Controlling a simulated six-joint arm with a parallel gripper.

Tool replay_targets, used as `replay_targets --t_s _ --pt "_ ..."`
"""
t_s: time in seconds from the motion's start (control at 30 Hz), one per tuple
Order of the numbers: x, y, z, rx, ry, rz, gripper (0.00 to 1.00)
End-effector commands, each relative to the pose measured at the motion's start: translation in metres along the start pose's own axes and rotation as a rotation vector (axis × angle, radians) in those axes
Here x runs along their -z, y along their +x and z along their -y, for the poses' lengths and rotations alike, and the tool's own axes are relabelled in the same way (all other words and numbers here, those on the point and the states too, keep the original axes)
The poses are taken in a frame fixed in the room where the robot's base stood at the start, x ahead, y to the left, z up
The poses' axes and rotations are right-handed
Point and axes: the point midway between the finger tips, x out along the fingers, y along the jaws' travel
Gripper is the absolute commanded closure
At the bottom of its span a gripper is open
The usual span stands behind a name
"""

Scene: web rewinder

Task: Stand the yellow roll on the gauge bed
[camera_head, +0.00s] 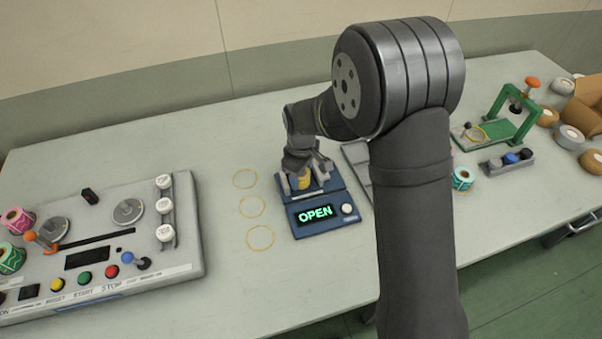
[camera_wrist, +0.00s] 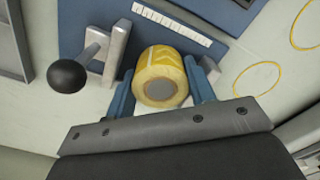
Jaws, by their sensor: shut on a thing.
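The yellow roll (camera_wrist: 163,70) is between the two blue fingers of my gripper (camera_wrist: 163,88) in the wrist view, with its grey core end facing the camera. The gripper is shut on it. In the head view the roll (camera_head: 302,182) shows below my gripper (camera_head: 303,168), at the back part of the blue gauge (camera_head: 335,227). The gauge's display reads OPEN in green. The roll is over or on the bed; I cannot tell if it touches. A black knob (camera_wrist: 67,76) on a grey clamp stands beside the roll.
Three thin yellow rings (camera_head: 250,207) mark the table left of the gauge. A grey control machine (camera_head: 100,250) stands at the left with pink and green rolls. A grey tray (camera_head: 358,160) lies right of the gauge, partly behind my arm. A green press (camera_head: 510,120) stands farther right.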

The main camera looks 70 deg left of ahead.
Motion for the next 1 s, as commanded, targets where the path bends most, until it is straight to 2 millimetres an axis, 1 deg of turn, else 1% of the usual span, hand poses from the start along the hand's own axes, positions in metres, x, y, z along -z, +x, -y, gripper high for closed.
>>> replay_targets --t_s 0.03,0.07,0.1,0.37,0.47,0.57,0.8,0.9,1.0 --pt "0.000 0.002 0.000 0.001 0.000 0.001 0.74" --pt "0.000 0.001 0.000 0.000 0.000 0.000 0.45" --pt "0.000 0.001 0.000 0.000 0.000 0.000 0.42" --pt "0.000 0.001 0.000 0.000 0.000 0.000 0.42" --pt "0.000 -0.005 0.000 -0.001 0.000 -0.001 0.42" --pt "0.001 -0.019 -0.001 -0.003 0.000 -0.003 0.42" --pt "0.001 -0.071 -0.001 -0.003 0.000 -0.004 0.42" --pt "0.001 -0.091 -0.001 -0.003 0.000 -0.003 0.42" --pt "0.001 -0.106 0.000 -0.002 0.000 -0.003 0.42"
